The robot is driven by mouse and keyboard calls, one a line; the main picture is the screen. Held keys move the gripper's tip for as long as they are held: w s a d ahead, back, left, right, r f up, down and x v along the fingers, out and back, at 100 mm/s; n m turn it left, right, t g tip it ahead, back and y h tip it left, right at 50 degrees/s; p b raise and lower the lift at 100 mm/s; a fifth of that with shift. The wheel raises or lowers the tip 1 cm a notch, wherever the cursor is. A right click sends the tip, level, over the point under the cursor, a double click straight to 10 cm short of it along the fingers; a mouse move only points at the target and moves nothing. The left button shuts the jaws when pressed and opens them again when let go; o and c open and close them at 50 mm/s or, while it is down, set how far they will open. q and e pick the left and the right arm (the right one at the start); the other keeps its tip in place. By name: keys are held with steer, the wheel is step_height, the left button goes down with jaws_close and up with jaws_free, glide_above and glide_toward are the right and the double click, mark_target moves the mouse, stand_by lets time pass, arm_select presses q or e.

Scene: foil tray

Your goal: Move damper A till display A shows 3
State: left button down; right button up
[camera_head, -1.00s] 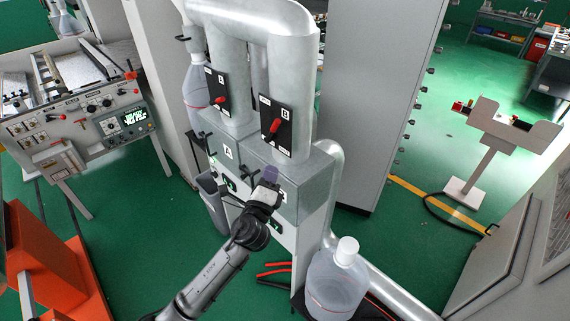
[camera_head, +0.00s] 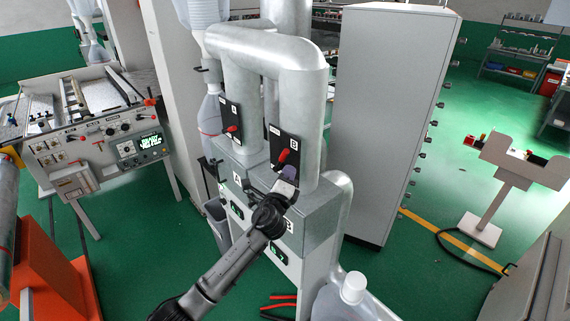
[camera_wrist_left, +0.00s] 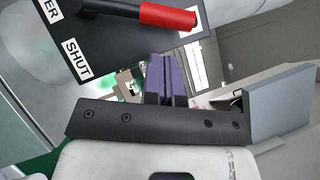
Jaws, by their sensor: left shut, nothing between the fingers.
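Damper A's red handle (camera_head: 232,129) sits on a black plate marked A on the left pipe. Damper B's red handle (camera_head: 284,155) sits on the plate marked B on the right pipe. Display A (camera_head: 237,210) is a small green-lit readout on the box front below; I cannot read its digits surely. My left gripper (camera_head: 289,172) is shut and empty, just below damper B's plate. In the left wrist view its purple fingers (camera_wrist_left: 165,78) are together, below a red handle (camera_wrist_left: 167,16) on a black plate labelled SHUT, apparently damper B's. My right gripper is out of view.
Display B (camera_head: 277,252) is lower on the box, partly behind my arm. A tall grey cabinet (camera_head: 388,120) stands right of the pipes. A clear jug (camera_head: 345,300) stands at the front. A control console (camera_head: 95,140) is at left.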

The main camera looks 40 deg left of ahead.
mark_target(284, 158)
arm_select(q)
steer(key=shift+w+a+r+p, duration=0.2)
steer(key=shift+a+r, duration=0.1)
steer(key=shift+a, duration=0.25)
steer(key=shift+w+a+r+p, duration=0.15)
steer(key=shift+a+r, duration=0.15)
steer(key=shift+a, duration=0.2)
steer(key=shift+w+a+r+n+g+p, duration=0.15)
steer(key=shift+a+r+n+g+p, duration=0.3)
steer(key=shift+p, duration=0.65)
steer(key=shift+a, duration=0.2)
steer(key=shift+d, duration=0.1)
